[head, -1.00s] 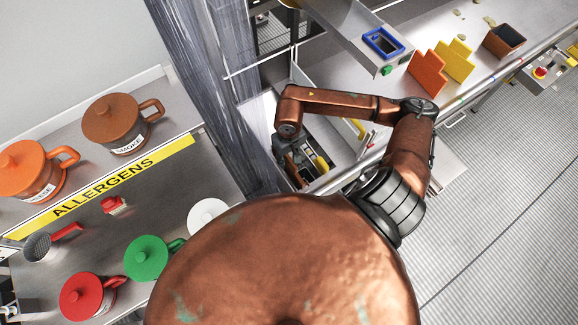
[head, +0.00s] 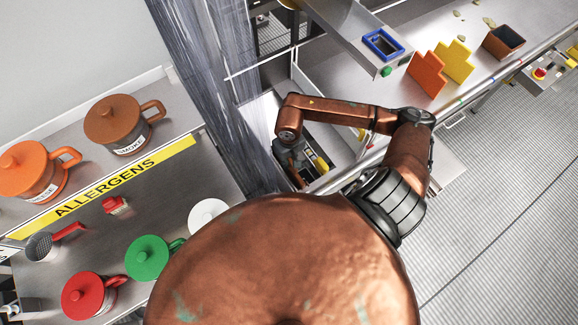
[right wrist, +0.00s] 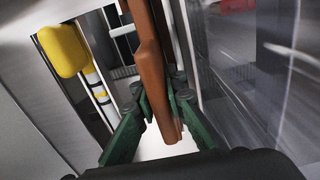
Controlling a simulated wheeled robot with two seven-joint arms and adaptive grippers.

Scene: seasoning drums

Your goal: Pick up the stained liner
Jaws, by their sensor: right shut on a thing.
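My right gripper (right wrist: 160,100) is shut on a long brown piece (right wrist: 153,65) in the right wrist view, with a green finger on each side. The piece runs from the top of the picture down between the fingertips. I cannot tell from its visible face whether it is the stained liner, and no stains show clearly. In the head view my right gripper (head: 291,160) reaches down into a narrow bay beside the bench, partly hidden by my own wrist. My left gripper is not in view.
A yellow knob-like part (right wrist: 63,50) is close to the left of the gripper in the wrist view. A clear strip curtain (head: 215,90) hangs left of the bay. Orange (head: 426,74) and yellow (head: 455,60) stepped pieces and a brown box (head: 503,42) stand on the bench.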

